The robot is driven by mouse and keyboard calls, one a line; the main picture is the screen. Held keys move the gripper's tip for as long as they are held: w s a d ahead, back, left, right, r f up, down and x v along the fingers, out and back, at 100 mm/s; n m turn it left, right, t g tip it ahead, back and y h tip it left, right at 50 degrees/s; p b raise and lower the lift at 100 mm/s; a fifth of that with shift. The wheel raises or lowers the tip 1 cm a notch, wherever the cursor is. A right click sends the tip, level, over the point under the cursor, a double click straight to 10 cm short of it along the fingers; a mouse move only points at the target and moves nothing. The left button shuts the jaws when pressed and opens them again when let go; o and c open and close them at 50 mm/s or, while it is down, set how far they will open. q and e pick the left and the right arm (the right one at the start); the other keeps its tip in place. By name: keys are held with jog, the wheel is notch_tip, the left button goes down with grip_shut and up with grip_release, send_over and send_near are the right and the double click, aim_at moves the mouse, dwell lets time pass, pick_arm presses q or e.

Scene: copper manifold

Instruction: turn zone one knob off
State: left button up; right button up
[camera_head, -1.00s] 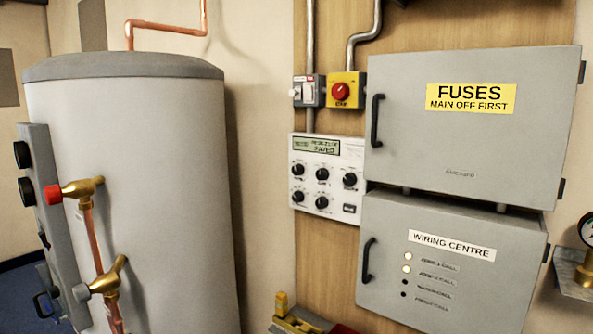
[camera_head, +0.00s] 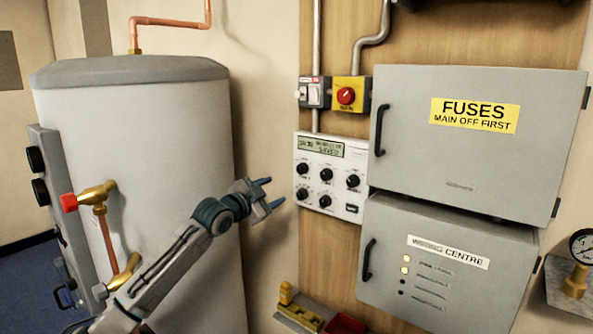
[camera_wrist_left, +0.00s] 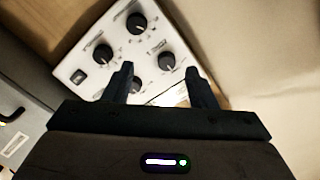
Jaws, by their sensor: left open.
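The white control panel (camera_head: 338,150) hangs on the wooden board, with a display on top and several black knobs below. A knob at its upper left (camera_head: 302,169) and one at its lower left (camera_head: 302,194) face my left gripper (camera_head: 276,192). The knob labels are too small to read, so I cannot tell which is zone one. The gripper is open and empty, left of the panel and apart from it. In the left wrist view the panel (camera_wrist_left: 95,25) lies beyond the open fingers (camera_wrist_left: 160,68), with one knob (camera_wrist_left: 167,61) showing between them. My right gripper is not in view.
Right of the panel are the grey fuse box (camera_head: 470,150) and wiring centre box (camera_head: 460,290), with protruding handles. A red knob on a yellow box (camera_head: 347,96) sits above. The tank (camera_head: 140,130) with copper pipes and valves stands left.

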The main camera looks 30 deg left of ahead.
aim_at(300, 170)
pick_arm(q)
jog(key=shift+m, duration=0.3)
jog(key=w+r+p, duration=0.1)
jog(key=w, duration=0.2)
jog(key=w+d+r+p, duration=0.1)
jog(key=w+p, duration=0.1)
jog(key=w, duration=0.1)
jog(key=w+r+p, duration=0.1)
jog(key=w, duration=0.1)
jog(key=shift+w+d+r, duration=0.3)
jog(key=shift+w+d, duration=0.05)
jog(key=shift+w, duration=0.05)
jog(key=shift+w+f+p, duration=0.15)
jog(key=shift+w+p, duration=0.3)
jog(key=shift+w, duration=0.2)
jog(key=shift+c, duration=0.4)
jog(key=c, duration=0.9)
